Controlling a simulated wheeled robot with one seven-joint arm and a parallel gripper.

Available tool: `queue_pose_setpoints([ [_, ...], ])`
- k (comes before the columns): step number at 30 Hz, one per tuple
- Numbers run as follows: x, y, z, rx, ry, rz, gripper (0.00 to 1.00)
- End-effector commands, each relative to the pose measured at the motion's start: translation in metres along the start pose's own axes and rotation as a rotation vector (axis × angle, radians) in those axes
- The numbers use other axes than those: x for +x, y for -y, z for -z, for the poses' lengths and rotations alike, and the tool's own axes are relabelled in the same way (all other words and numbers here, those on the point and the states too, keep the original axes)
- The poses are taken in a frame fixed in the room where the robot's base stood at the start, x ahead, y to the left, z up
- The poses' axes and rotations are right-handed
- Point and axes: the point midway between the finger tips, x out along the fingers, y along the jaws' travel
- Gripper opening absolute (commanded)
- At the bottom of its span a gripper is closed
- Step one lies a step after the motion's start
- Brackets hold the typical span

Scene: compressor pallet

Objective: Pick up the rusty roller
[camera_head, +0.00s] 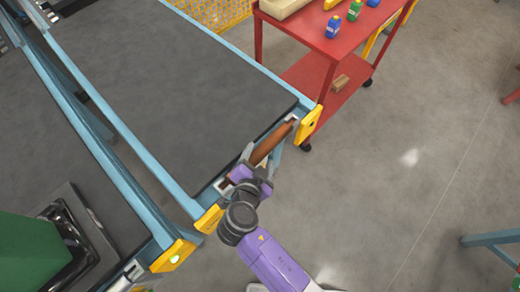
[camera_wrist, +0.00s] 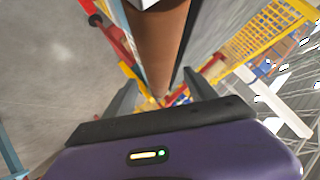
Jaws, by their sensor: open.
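The rusty roller (camera_head: 272,144) is a brown-orange cylinder at the near end of the dark conveyor belt, lying between the blue frame's yellow end pieces. In the wrist view the roller (camera_wrist: 158,45) runs from the top edge down between the fingers. My gripper (camera_head: 255,160) is open at the roller, with one finger on either side of it. In the wrist view my gripper (camera_wrist: 158,100) shows both dark fingers apart around the roller, with a gap at least on the right side. Whether either finger touches the roller I cannot tell. My gripper and wrist hide the roller's lower left part.
The conveyor belt (camera_head: 190,90) lies to the left, with blue side rails and a yellow end bracket (camera_head: 310,124). A red cart (camera_head: 335,45) with small bottles stands behind. A green machine (camera_head: 30,255) sits at lower left. Clear concrete floor (camera_head: 430,130) lies to the right.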

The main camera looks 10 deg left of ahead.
Motion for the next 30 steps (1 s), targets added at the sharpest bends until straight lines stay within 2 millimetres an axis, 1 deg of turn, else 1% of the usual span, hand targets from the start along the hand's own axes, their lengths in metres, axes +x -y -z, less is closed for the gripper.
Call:
queue_pose_setpoints([
  [1,0.0054,0.0001,0.0004,0.001,0.000,-0.002,0.65],
  [4,0.0122,-0.0001,-0.0001,0.001,0.001,-0.002,0.65],
  [11,0.0146,-0.0008,-0.0005,0.001,0.001,0.000,0.65],
  [12,0.0146,-0.0009,-0.0005,0.001,0.001,-0.001,0.63],
  [14,0.0145,-0.0009,-0.0004,0.001,0.001,-0.001,0.52],
  [18,0.0144,-0.0009,-0.0004,0.001,0.001,-0.001,0.24],
  [20,0.0144,-0.0009,-0.0004,0.000,0.001,-0.001,0.12],
  [21,0.0144,-0.0010,-0.0004,0.000,0.001,-0.001,0.04],
  [22,0.0144,-0.0010,-0.0004,0.000,0.001,-0.001,0.00],
  [30,0.0140,0.0001,0.0004,0.000,-0.001,0.001,0.00],
])
